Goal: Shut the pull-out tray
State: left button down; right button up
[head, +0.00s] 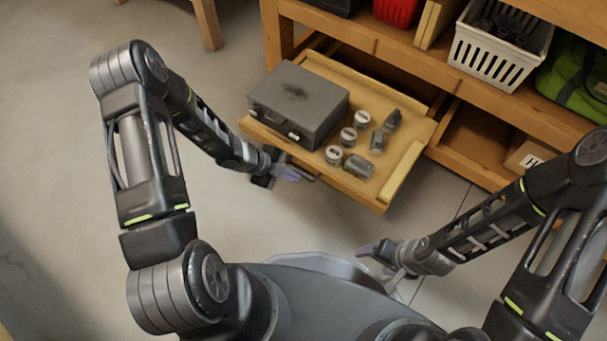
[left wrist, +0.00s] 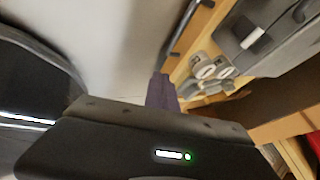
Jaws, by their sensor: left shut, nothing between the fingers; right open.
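The pull-out tray (head: 402,172) is a wooden drawer standing well out from the wooden cabinet bench. It carries a dark grey case (head: 298,100) and several small grey metal pieces (head: 347,136). Its front with a dark bar handle also shows in the left wrist view (left wrist: 182,68). My left gripper (head: 292,174) is shut and empty, close to the tray's front near the handle; I cannot tell whether it touches. Its purple fingertips (left wrist: 162,92) show in the left wrist view. My right gripper (head: 372,251) is open and empty, below and in front of the tray, apart from it.
The bench shelf (head: 400,46) above the tray holds a white basket (head: 497,50), a red bin (head: 397,10) and a green bag (head: 575,82). A cardboard box (head: 527,156) sits in the compartment right of the tray. The floor in front is clear.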

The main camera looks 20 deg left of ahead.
pick_arm(q)
jog(key=b, duration=0.5)
send_near(326, 178)
notch_tip(326, 178, down, 4)
jog(key=s+d, duration=0.1)
jog(key=s, duration=0.2)
jog(key=w, duration=0.2)
jog(key=w+d, duration=0.1)
jog(key=w, duration=0.1)
jog(key=shift+w+d+f, duration=0.1)
jog(key=shift+w+d, duration=0.1)
jog(key=shift+w, duration=0.05)
